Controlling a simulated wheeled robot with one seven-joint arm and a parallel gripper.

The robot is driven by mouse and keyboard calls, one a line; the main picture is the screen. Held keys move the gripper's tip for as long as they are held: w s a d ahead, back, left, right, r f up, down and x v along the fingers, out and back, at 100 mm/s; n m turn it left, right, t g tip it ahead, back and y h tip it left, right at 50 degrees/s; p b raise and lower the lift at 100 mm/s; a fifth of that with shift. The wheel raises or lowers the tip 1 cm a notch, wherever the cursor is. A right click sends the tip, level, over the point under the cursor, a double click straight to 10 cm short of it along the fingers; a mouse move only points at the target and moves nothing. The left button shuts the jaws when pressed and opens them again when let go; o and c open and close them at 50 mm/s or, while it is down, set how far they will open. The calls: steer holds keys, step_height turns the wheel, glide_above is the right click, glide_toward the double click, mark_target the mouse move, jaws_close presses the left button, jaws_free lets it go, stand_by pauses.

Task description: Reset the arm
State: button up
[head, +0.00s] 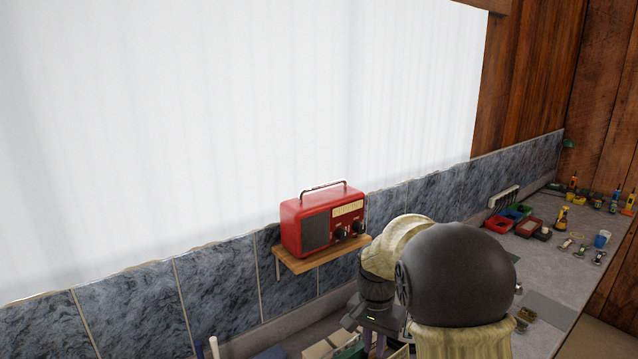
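My arm shows at the lower middle of the head view, with cream links and a large dark rounded joint cover close to the camera. My gripper (373,342) is at the bottom of the view, pointing down above the workbench. It is partly hidden by my own arm and cut by the frame edge, so I cannot tell whether its fingers are open or shut.
A red radio (324,219) stands on a small wooden shelf (322,261) on the tiled wall, just left of my arm.

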steer(key=s+d+f+n+t, duration=0.1)
steer(key=s+n, duration=0.2)
steer(key=s, duration=0.5)
steer(key=s+d+f+n+t, duration=0.1)
steer(key=s+d+n+t, duration=0.1)
steer(key=s, duration=0.7)
steer(key=shift+d+n, duration=0.3)
steer(key=shift+n, duration=0.4)
steer(key=shift+w, duration=0.15)
